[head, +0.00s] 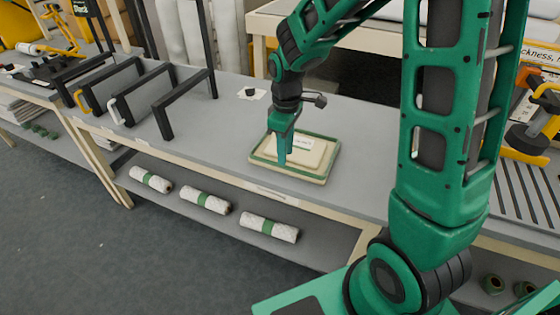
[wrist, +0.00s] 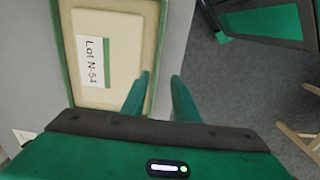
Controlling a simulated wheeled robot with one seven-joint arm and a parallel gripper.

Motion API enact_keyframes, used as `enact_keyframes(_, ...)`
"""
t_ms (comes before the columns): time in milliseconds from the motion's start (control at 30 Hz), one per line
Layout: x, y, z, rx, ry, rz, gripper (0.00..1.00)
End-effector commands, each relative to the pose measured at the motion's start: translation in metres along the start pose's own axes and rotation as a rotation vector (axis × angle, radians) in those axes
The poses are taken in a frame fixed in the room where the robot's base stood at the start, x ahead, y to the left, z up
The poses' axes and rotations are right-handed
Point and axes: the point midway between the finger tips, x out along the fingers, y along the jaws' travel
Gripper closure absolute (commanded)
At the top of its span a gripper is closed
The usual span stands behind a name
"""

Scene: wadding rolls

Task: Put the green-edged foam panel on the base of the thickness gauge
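A cream, green-edged panel (head: 318,174) lies flat on the grey workbench below my gripper. A smaller cream slab with a white label sits on it, inside the green border. In the wrist view the label reads "Lot N-54" and the green edge (wrist: 158,50) runs along the right side. My gripper (head: 280,158) points down at the panel's near side. In the wrist view its two fingertips (wrist: 161,77) are apart, one on each side of the green edge; contact is unclear. What looks like the thickness gauge (head: 536,130), dark with a yellow frame, stands at the far right, partly cut off.
Several black frames (head: 140,88) stand on the bench at left. A small black item (head: 250,92) lies on a white card behind the panel. White rolls with green bands (head: 205,199) lie on the lower shelf. My arm crosses between panel and gauge in the head view.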

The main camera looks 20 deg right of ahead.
Motion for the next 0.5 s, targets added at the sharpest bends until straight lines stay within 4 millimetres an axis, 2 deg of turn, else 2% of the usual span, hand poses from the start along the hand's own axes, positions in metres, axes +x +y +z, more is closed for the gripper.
enact_keyframes(33,-0.012,0.001,-0.001,0.0,0.004,0.003,0.73)
enact_keyframes(200,-0.043,0.0,-0.001,0.0,0.004,0.003,0.73)
enact_keyframes(333,-0.06,0.0,-0.001,-0.001,0.002,0.002,0.73)
enact_keyframes(500,-0.07,0.0,-0.001,-0.001,0.001,0.0,0.73)
